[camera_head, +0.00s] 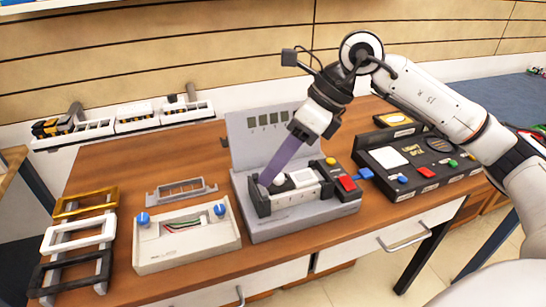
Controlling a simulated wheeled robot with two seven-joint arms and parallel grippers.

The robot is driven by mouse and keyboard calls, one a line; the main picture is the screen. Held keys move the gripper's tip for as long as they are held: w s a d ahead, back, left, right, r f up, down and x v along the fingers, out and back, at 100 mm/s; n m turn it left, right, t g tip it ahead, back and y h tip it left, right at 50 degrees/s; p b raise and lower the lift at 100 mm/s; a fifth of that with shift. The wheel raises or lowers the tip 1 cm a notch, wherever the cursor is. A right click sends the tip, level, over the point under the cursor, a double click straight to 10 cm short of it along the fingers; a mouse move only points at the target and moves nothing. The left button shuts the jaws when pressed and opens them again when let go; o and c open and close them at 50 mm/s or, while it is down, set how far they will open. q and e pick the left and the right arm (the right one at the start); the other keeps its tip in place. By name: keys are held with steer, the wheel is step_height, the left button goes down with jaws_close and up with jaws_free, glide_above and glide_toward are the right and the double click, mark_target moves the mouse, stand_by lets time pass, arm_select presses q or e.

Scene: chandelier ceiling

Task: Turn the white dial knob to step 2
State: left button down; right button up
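A grey device (318,222) with an upright back panel (243,140) stands on the wooden table. A black-framed module with a white top lies on its base. A small rounded white knob (279,179) shows at the module's left part. My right gripper (266,180) comes down from the upper right, its purple finger tilted, with the tip right beside the knob's left side. I cannot tell whether it touches the knob. Only one finger shows clearly, so its opening is hidden. The knob's step marking is too small to read. My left gripper is out of view.
A black panel (402,183) with coloured buttons stands at the right, and red and blue blocks lie close to the module. A white box (185,256) with blue knobs is at the left. Gold, white and black frames (78,225) lie at the table's left edge.

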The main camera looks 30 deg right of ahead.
mark_target(279, 176)
steer(key=w+d+r+h, duration=0.1)
steer(key=d+r+h, duration=0.15)
steer(key=d, duration=0.45)
steer(key=shift+h, duration=0.25)
steer(key=x, duration=1)
steer(key=shift+w+a, duration=0.15)
steer(key=shift+w, duration=0.15)
steer(key=shift+m+t, duration=0.3)
jaws_close()
